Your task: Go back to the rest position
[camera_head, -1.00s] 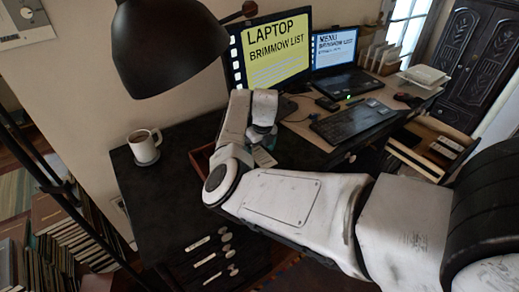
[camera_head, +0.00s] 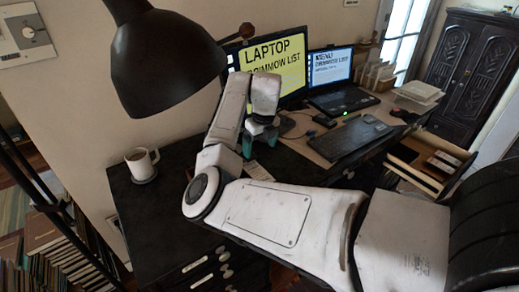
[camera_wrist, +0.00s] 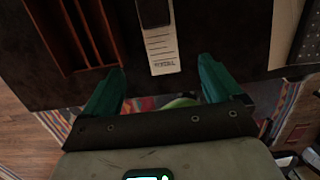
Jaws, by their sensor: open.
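My gripper (camera_head: 261,138) hangs from my bent white arm over the dark desk, in front of the yellow monitor, in the head view. Its teal fingers show. In the wrist view my gripper (camera_wrist: 160,85) has both fingers spread wide, with nothing held between them. Beyond the fingertips, a pale strip with printed lines (camera_wrist: 160,42) lies on the dark desk top. My forearm hides part of the desk in the head view.
A white mug (camera_head: 141,163) stands at the desk's left, below a black lamp (camera_head: 165,65). The yellow monitor (camera_head: 275,62), a laptop (camera_head: 341,100) and a keyboard (camera_head: 350,138) stand behind. An open drawer (camera_head: 428,168) juts out at right. A slotted wooden tray (camera_wrist: 75,35) is near the gripper.

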